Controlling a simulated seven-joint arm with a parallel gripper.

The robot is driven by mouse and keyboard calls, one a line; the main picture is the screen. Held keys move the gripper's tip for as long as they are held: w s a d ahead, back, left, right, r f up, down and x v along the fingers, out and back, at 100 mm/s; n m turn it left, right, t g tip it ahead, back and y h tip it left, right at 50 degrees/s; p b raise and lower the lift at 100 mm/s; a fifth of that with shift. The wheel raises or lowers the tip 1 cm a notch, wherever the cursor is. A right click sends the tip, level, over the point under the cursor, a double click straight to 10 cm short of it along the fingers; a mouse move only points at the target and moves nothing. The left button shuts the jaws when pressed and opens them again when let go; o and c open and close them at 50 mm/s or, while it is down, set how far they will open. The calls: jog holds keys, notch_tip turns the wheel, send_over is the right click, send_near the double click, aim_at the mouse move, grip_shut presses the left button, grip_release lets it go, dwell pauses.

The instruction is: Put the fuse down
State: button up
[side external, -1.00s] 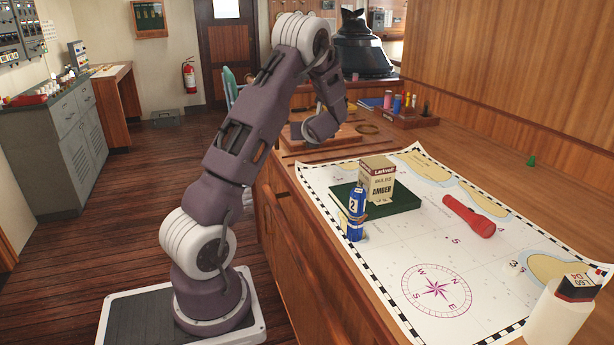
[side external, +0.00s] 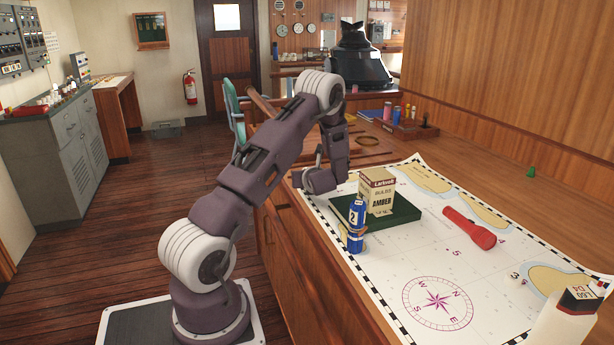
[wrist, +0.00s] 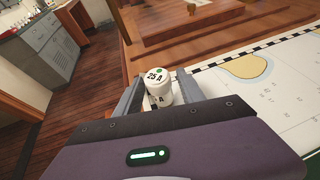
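The fuse (wrist: 158,90) is a white cylinder marked "25 A" with a green dot on its end. In the wrist view it sits between the two grey fingers of my gripper (wrist: 157,84), which are shut on it. The fuse and fingers are hidden there behind the gripper body. I cannot tell whether the fuse touches anything below.
An amber bulb box (side external: 377,192) stands on a green base (side external: 405,212). A blue cylinder (side external: 356,228) stands before it. A red torch (side external: 469,228) lies to the right, and a white container (side external: 562,318) stands front right. The chart's middle is mostly clear.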

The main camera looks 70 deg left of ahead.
jog(key=shift+r, duration=0.15)
jog(key=v, duration=1.2)
jog(key=shift+a+r, duration=0.1)
jog(key=shift+r, duration=0.05)
jog(key=s+d+r+n+g+h, duration=0.2)
jog(key=s+d+r+n+g, duration=0.1)
jog(key=s+d+r+n, duration=0.5)
jog(key=s+d+r+n+t+h, duration=0.1)
jog(key=s+d+n+t+h, duration=0.1)
jog(key=d, duration=0.8)
jog(key=s+d+r+n+t+h, duration=0.2)
jog(key=d+n+h, duration=0.3)
jog(key=d, duration=0.5)
jog(key=s+d+r+n+t+h, duration=0.1)
jog(key=s+d+n+h, duration=0.3)
jog(key=d, duration=0.6)
jog(key=shift+r+n+t, duration=0.4)
jog(key=shift+n+t, duration=0.1)
jog(key=shift+n, duration=0.1)
